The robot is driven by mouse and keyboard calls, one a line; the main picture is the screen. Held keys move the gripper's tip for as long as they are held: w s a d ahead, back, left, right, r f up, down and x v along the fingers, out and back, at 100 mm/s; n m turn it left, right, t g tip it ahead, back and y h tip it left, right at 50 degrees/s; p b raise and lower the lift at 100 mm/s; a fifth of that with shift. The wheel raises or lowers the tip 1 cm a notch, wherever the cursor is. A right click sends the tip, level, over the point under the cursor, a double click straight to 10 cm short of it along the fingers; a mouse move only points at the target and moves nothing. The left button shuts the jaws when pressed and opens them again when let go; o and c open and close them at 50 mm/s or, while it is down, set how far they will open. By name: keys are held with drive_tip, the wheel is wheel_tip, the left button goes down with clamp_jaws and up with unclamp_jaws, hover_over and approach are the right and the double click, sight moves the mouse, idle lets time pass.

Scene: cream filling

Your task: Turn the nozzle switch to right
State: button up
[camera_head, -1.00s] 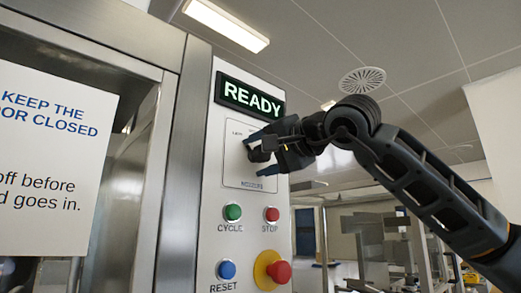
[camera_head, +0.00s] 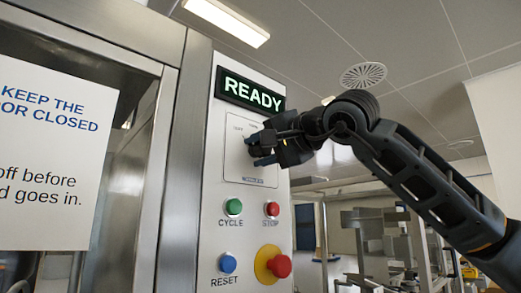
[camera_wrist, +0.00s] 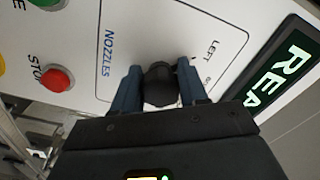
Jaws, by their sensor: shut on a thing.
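The nozzle switch is a black round knob (camera_wrist: 158,86) in the wrist view, on the white panel marked NOZZLES (camera_wrist: 109,52). The word LEFT is printed near it; a second label beside it is partly cut off by my gripper. My gripper (camera_head: 259,149) is shut on the knob, with one blue-grey finger on each side in the wrist view. In the head view the fingers and wrist hide most of the knob, and its pointer direction cannot be made out.
Above is a lit READY display (camera_head: 250,93). Below are a green CYCLE button (camera_head: 233,207), a red STOP button (camera_head: 272,209), a blue RESET button (camera_head: 227,264) and a red mushroom button (camera_head: 279,266) on yellow. A glass door with a sign (camera_head: 50,150) stands left.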

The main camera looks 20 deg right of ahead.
drive_tip(key=shift+f+b, duration=0.2)
drive_tip(key=shift+b, duration=0.15)
drive_tip(key=m+b, duration=0.3)
drive_tip(key=b, duration=0.1)
drive_tip(key=shift+a+f, duration=0.1)
drive_tip(key=shift+f, duration=0.05)
drive_tip(key=m+b, duration=0.5)
drive_tip(key=shift+b, duration=0.4)
drive_tip(key=shift+c, duration=0.2)
drive_tip(key=m+b, duration=0.1)
drive_tip(key=m, duration=0.1)
drive_tip(key=m+b, duration=0.3)
drive_tip(key=shift+r+m, duration=0.3)
drive_tip(key=shift+m, duration=0.1)
drive_tip(key=shift+r+m+b, duration=0.1)
drive_tip(key=shift+m+b, duration=0.9)
drive_tip(key=shift+m, duration=0.1)
drive_tip(key=shift+r+m+b, duration=0.2)
drive_tip(key=shift+m+b, duration=0.35)
drive_tip(key=shift+m, duration=0.35)
drive_tip(key=shift+r, duration=0.1)
drive_tip(key=shift+r, duration=0.1)
